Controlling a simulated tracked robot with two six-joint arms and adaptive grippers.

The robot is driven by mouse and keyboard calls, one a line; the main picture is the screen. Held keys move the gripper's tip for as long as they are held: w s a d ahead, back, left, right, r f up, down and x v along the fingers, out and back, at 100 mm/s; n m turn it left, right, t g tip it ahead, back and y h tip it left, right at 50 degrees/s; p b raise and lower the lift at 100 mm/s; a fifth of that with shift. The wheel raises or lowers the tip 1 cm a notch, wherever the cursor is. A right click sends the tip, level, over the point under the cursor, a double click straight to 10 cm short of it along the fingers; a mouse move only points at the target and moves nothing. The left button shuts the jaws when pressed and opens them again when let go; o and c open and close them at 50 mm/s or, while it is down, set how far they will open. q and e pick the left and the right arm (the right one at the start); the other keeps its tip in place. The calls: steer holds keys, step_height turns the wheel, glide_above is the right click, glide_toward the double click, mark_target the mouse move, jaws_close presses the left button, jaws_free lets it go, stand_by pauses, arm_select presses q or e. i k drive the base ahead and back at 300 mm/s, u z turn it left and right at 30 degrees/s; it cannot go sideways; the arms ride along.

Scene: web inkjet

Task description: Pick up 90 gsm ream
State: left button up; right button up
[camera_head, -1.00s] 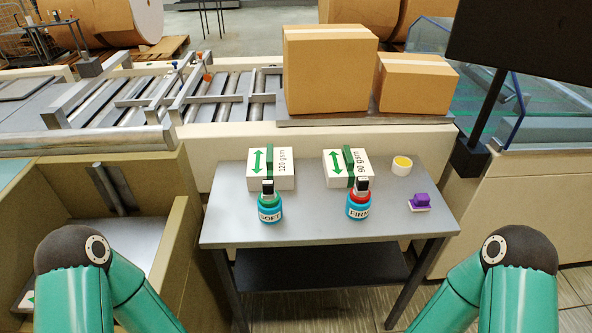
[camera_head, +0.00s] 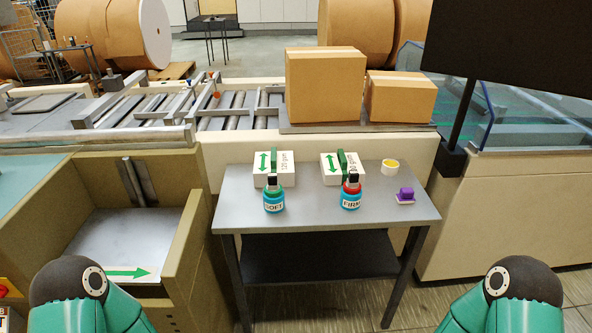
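The 90 gsm ream (camera_head: 331,172) is a white block with a green arrow and a green upright strip. It lies at the back of the grey table (camera_head: 400,210), right of centre. The FIRM bottle (camera_head: 351,196), blue with a red collar, stands in front of it and hides part of its label. The 120 gsm ream (camera_head: 265,170) lies to its left, with the SOFT bottle (camera_head: 274,198) in front. My two arms show at the lower left and lower right corners, but neither gripper is in view.
A purple-handled item (camera_head: 405,196) and a yellow-topped round container (camera_head: 390,167) are at the table's right. Cardboard boxes (camera_head: 325,85) stand on the ledge behind. A bin (camera_head: 125,240) with a green arrow is to the left. A dark screen (camera_head: 500,45) hangs at upper right.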

mark_target(335, 168)
steer(key=z, duration=0.2)
steer(key=i, duration=0.8)
steer(key=u, duration=0.2)
steer(key=k, duration=0.8)
steer(key=z, duration=0.2)
steer(key=i, duration=0.85)
steer(key=u, duration=0.1)
